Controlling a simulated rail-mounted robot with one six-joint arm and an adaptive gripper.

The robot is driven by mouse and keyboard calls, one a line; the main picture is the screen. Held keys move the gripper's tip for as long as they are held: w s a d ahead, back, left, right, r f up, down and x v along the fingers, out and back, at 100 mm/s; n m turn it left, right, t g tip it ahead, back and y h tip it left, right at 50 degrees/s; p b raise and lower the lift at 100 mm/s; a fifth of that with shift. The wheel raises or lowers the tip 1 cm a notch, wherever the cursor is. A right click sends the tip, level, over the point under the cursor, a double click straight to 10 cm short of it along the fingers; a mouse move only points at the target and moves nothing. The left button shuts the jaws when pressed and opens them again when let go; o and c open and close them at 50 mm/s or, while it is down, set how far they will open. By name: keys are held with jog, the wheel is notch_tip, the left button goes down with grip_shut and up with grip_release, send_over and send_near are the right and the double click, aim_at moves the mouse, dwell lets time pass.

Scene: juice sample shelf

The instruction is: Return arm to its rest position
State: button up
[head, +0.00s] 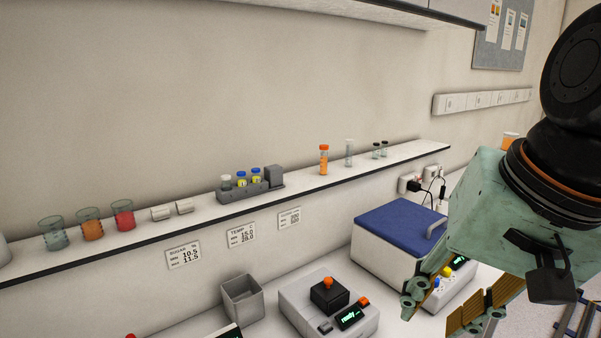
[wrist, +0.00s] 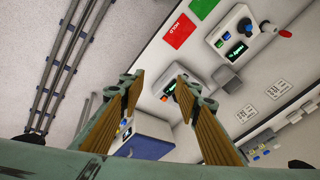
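My gripper (head: 446,312) is at the right of the head view, in front of the blue-lidded box and above the bench's right end. It is pale green with tan ribbed finger pads. In the wrist view my gripper (wrist: 167,98) has its two fingers well apart, with nothing between them. It is open and empty. Beyond the fingers, the wrist view shows the bench devices and the floor at a distance. My gripper touches nothing that I can see.
The blue-lidded box (head: 368,249) stands close to the gripper. A device with a black block (head: 300,302) and a grey bin (head: 243,300) are on the bench. The shelf (head: 205,205) holds cups, a vial rack (head: 250,190) and tubes. Rails (wrist: 75,55) run along the floor.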

jog(key=s+d+f+n+h+b, duration=0.1)
jog(key=s+n, duration=0.3)
jog(key=s, duration=0.4)
jog(key=shift+s+d+f+n+b, duration=0.2)
jog(key=shift+d+f+n+b, duration=0.15)
jog(key=shift+d+b, duration=0.3)
dwell(0.6)
